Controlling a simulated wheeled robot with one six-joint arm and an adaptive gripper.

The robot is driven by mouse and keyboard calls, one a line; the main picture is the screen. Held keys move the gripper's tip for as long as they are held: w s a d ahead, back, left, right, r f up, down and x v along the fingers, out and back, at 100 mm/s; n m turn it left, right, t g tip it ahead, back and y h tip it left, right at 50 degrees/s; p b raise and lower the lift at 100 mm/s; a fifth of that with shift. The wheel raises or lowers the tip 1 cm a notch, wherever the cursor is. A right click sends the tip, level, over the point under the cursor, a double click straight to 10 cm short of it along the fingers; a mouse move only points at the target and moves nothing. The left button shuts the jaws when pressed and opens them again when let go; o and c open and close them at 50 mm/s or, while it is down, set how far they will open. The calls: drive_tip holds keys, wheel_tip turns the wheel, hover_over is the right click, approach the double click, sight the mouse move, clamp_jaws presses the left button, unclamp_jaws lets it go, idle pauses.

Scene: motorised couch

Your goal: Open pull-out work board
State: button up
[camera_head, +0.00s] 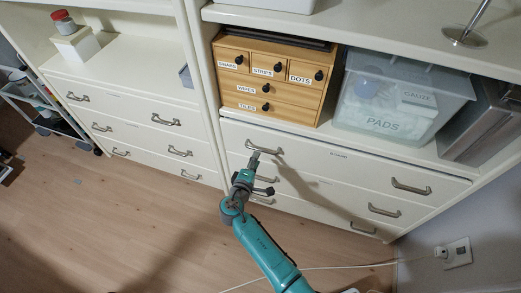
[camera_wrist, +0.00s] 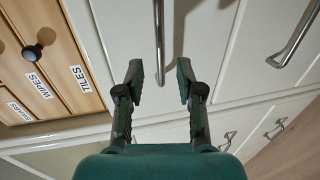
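The right handle (camera_head: 411,187) also shows.
A wooden drawer box (camera_head: 265,108) and a clear PADS bin (camera_head: 385,118) stand on the shelf above. Lower drawers have handles, including one (camera_head: 384,210) at the right. A white cable (camera_head: 350,266) crosses the floor to a wall socket.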

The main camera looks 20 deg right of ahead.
sight(261, 150)
drive_tip(key=x, duration=0.6)
drive_tip(key=shift+w+d, duration=0.15)
drive_tip(key=shift+d, duration=0.05)
clamp_jaws()
